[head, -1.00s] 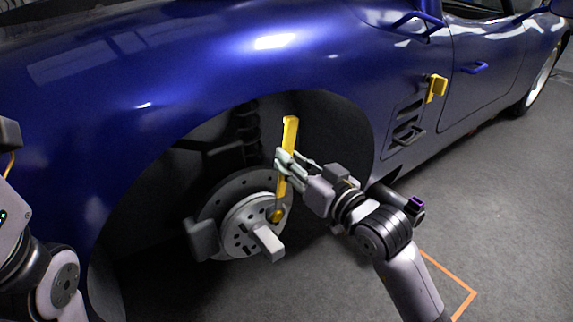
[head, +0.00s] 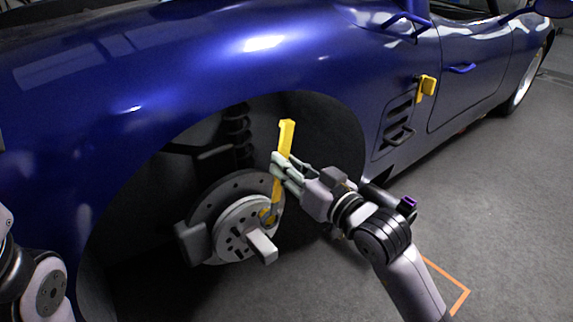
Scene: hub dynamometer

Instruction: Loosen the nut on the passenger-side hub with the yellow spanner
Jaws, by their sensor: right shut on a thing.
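The yellow spanner (head: 286,137) stands nearly upright, leaning slightly right at its top, in front of the wheel arch. My right gripper (head: 280,170) is shut on its shaft, around the middle. The spanner's lower end (head: 268,214) is at the right side of the grey hub (head: 236,226). It looks to be at a nut there, but the nut itself is hidden and I cannot tell how it is seated. My left arm shows at the lower left edge; its gripper is out of the picture.
A grey block (head: 262,246) juts out from the hub face. A brake disc and a caliper (head: 190,243) sit behind it. The blue car body (head: 200,90) arches over the wheel well. A yellow item (head: 427,88) is on the car's side. Floor at right is clear, with orange tape (head: 455,290).

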